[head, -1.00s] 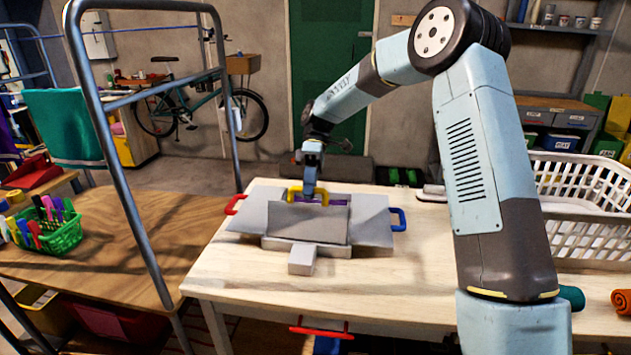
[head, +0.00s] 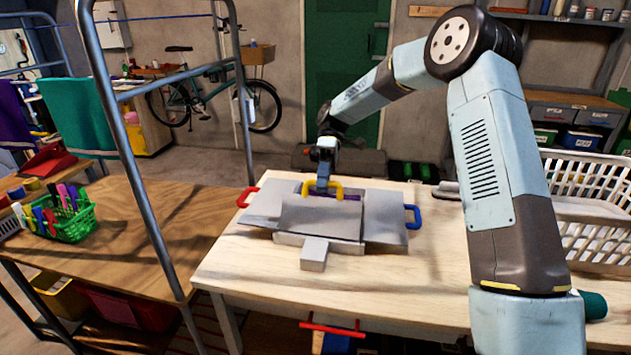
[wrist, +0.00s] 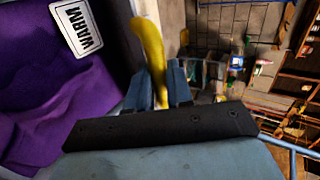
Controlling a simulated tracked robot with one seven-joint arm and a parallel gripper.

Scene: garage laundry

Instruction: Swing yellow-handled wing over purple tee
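The grey folding board lies on the light wooden table. Its yellow-handled wing (head: 320,216) is a grey panel raised at a slant, with the yellow handle (head: 338,188) at its far upper edge. My gripper (head: 322,183) reaches down onto this handle. In the wrist view the yellow handle (wrist: 148,45) stands between my two blue fingers (wrist: 160,85), which are close around it. The purple tee (wrist: 45,115) with a WARM label shows at the left there. In the head view only a purple sliver (head: 350,197) shows behind the wing, which hides the rest.
Side wings with a red handle (head: 246,196) and a blue handle (head: 413,217) lie spread out. A grey block (head: 314,255) sits at the board's front. A white basket (head: 585,240) stands at the right, behind my arm. Metal posts rise at the left.

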